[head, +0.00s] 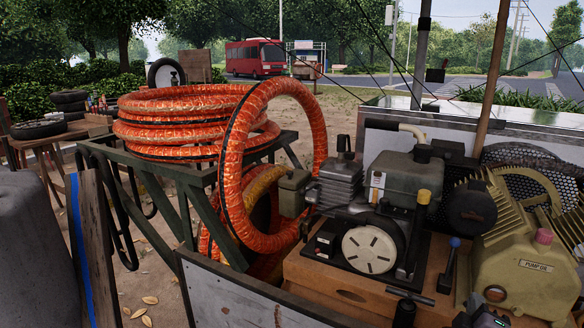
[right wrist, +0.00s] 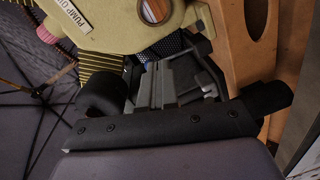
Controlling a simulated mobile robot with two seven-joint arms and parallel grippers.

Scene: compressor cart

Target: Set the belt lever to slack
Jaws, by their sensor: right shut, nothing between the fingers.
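A lever with a blue knob (head: 454,243) and a dark shaft stands near upright, leaning slightly right, on the wooden base between the engine and the yellow pump. No slack or tight marking is legible beside it. My right gripper (head: 480,308) shows only partly at the bottom edge of the head view, below and right of the lever. In the right wrist view, its grey fingers (right wrist: 176,82) are shut and empty, close to the yellow pump body (right wrist: 115,25). My left gripper is not in view.
The engine (head: 373,250) with its white pulley cover stands left of the lever. The yellow pump (head: 520,265) is close on the right. A black cylinder (head: 404,313) and a rod lie in front. Orange hose (head: 230,180) coils at left. Room around the lever is tight.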

